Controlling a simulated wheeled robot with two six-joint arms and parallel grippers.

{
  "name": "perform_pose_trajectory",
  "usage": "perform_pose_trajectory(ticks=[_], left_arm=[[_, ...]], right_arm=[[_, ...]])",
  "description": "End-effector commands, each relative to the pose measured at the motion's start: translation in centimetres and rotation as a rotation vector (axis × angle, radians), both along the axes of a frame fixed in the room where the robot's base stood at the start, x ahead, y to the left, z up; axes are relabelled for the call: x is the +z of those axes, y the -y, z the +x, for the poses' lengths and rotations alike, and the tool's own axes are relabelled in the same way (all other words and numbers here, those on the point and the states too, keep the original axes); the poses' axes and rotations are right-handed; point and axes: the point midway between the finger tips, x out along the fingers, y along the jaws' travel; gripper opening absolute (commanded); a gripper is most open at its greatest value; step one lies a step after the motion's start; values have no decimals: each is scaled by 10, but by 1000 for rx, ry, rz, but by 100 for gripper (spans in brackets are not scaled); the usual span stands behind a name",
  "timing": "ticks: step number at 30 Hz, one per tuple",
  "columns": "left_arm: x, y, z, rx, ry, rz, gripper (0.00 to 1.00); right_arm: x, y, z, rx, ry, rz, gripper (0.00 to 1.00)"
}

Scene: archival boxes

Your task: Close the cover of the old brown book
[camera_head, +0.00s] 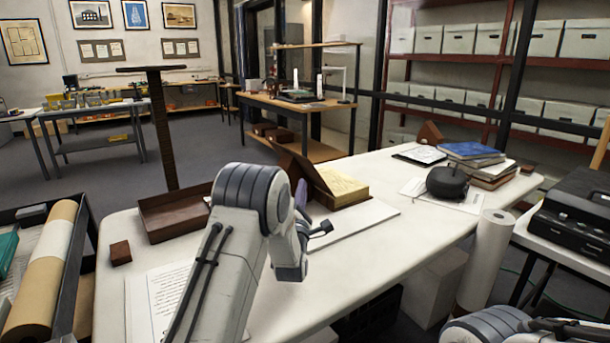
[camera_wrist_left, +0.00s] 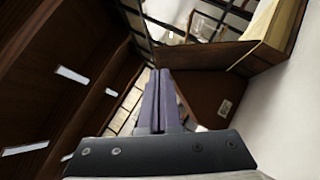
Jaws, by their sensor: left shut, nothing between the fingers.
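The old brown book lies open on the white table, its yellowed page block (camera_head: 343,186) facing up. Its brown cover (camera_head: 296,168) stands raised and tilted at the left side of the pages. In the left wrist view the page block (camera_wrist_left: 276,28) shows at the upper right, with a brown cover panel (camera_wrist_left: 203,55) beside it. My left gripper (camera_head: 301,193) is beside the raised cover, partly hidden by my own wrist. Its purple fingers (camera_wrist_left: 160,100) are shut and empty. I cannot tell whether they touch the cover. My right gripper is out of view.
A brown open tray (camera_head: 168,216) and a small brown block (camera_head: 120,252) lie left of my arm. A dark round object (camera_head: 447,182) and stacked books (camera_head: 473,160) stand to the right. A white board (camera_head: 365,222) lies before the book; the table's front right is clear.

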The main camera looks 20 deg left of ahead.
Motion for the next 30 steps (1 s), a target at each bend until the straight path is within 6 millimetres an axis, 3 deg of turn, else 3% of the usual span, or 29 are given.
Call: perform_pose_trajectory(ticks=[6, 12, 30], left_arm=[[17, -8, 37, 0, 0, 1, 0], [25, -13, 57, 1, -2, 1, 0], [30, -20, 61, 9, -14, 10, 0]], right_arm=[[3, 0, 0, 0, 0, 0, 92], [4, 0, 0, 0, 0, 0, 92], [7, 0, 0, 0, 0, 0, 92]])
